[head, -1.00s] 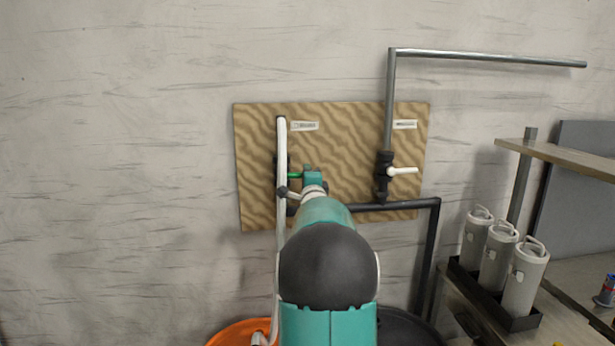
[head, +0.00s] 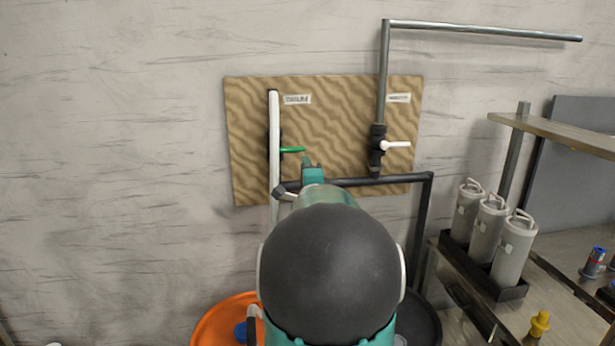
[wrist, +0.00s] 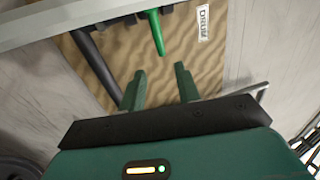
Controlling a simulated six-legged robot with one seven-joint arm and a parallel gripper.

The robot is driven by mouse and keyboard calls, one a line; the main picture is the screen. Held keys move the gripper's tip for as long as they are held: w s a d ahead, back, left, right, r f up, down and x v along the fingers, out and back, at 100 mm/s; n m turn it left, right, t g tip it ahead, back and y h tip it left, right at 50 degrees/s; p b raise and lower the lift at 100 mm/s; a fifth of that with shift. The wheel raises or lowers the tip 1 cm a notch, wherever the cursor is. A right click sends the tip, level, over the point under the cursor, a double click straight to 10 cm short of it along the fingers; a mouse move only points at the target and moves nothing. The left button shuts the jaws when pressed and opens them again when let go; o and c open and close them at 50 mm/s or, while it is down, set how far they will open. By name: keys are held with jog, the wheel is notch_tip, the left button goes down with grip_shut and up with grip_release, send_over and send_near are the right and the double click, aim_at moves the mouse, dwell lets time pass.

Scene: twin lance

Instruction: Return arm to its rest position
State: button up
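My gripper (wrist: 160,80) shows in the wrist view with its two green fingers apart and nothing between them. In the head view its tip (head: 310,168) shows just below the green valve handle (head: 292,150), and my arm hides most of the gripper. In the wrist view the green handle (wrist: 156,33) lies beyond the fingertips, apart from them. The handle points right, across the white vertical pipe (head: 274,120). My arm is still extended towards the tan wavy board (head: 335,110) on the wall.
A second valve with a white handle (head: 396,145) sits on the grey pipe (head: 384,75). An orange bin (head: 215,325) stands below. At right are a shelf (head: 560,133), several grey canisters (head: 490,230) in a black tray, and a yellow object (head: 539,324). The left wall is clear.

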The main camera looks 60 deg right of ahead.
jog(key=v, duration=0.2)
jog(key=shift+s+a+f, duration=0.1)
jog(key=shift+s+a, duration=0.1)
jog(key=shift+a, duration=0.05)
dwell(0.6)
